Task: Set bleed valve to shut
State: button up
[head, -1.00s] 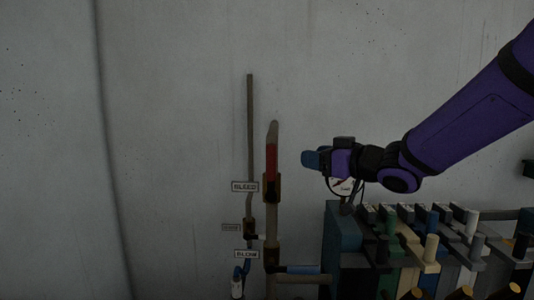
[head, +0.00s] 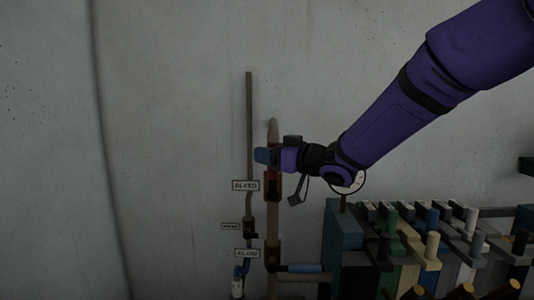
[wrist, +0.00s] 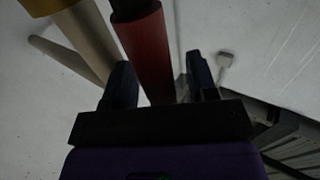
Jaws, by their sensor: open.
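The bleed valve's red handle (wrist: 148,50) runs up and down along the tan vertical pipe (head: 273,235) on the wall, next to a "BLEED" label (head: 245,185). In the head view my gripper (head: 262,155) covers most of the red handle. In the wrist view my gripper (wrist: 160,85) is open, with one dark finger on each side of the red handle. The handle's near part lies between the fingers. I cannot tell whether either finger touches it.
A thinner pipe (head: 249,120) runs just left, with a small valve (head: 249,228) and more labels below. A blue-handled branch (head: 300,268) sticks out lower down. A bank of coloured levers (head: 430,240) fills the lower right. The wall at left is clear.

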jog(key=shift+w+a, duration=0.25)
jog(key=shift+a, duration=0.05)
grip_shut()
